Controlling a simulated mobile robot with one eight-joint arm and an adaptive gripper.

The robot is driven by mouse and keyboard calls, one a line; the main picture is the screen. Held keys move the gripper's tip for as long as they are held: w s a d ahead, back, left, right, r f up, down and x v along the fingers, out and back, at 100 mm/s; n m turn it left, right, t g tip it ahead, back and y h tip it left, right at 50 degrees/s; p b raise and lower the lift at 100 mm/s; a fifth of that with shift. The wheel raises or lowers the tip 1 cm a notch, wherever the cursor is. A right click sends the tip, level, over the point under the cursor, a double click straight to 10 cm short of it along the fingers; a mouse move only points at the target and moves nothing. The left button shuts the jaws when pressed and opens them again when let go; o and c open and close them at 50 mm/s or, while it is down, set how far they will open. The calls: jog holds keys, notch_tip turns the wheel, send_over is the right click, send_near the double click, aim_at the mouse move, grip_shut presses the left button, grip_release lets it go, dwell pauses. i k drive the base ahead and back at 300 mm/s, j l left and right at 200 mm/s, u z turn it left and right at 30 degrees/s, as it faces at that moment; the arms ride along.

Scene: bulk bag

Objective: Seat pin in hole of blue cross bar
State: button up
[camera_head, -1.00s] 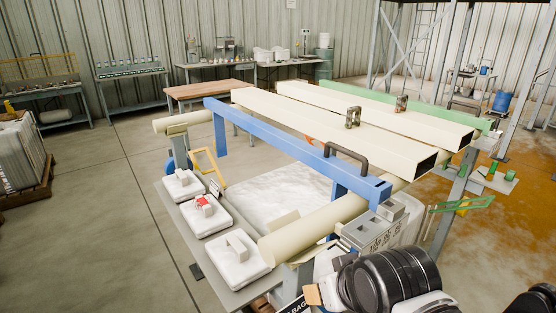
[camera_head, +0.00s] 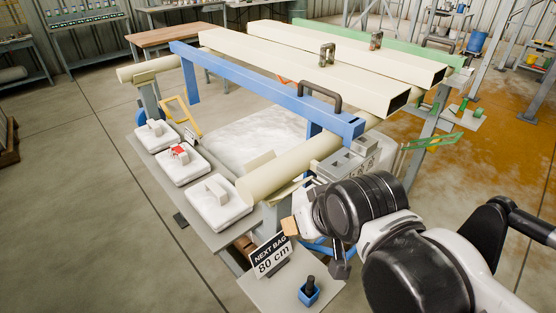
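The blue cross bar (camera_head: 255,80) spans the frame from upper left to lower right, with a dark handle (camera_head: 322,92) on top. Its near right end (camera_head: 352,126) has a small mark on top; I cannot tell if it is the hole. A dark upright pin-like piece (camera_head: 310,283) stands in a small blue holder (camera_head: 309,295) on a grey shelf at the bottom. My gripper (camera_head: 341,262) appears partly, below the black wrist joint and above the shelf, apart from the holder. Its fingers are mostly hidden, so its opening and contents are unclear.
Two cream beams (camera_head: 300,68) and a green bar (camera_head: 385,42) lie beyond the blue bar. A cream roller (camera_head: 300,165) crosses in front. White bags (camera_head: 220,205) lie on the left ledge.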

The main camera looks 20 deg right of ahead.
aim_at(320, 115)
jog(key=k+l+z, duration=0.1)
jog(key=l, duration=0.2)
jog(key=k+l, duration=0.25)
jog(key=k+l+z, duration=0.15)
jog(key=l, duration=0.2)
jog(key=k+l, duration=0.15)
jog(key=l, duration=0.15)
jog(key=z, duration=0.05)
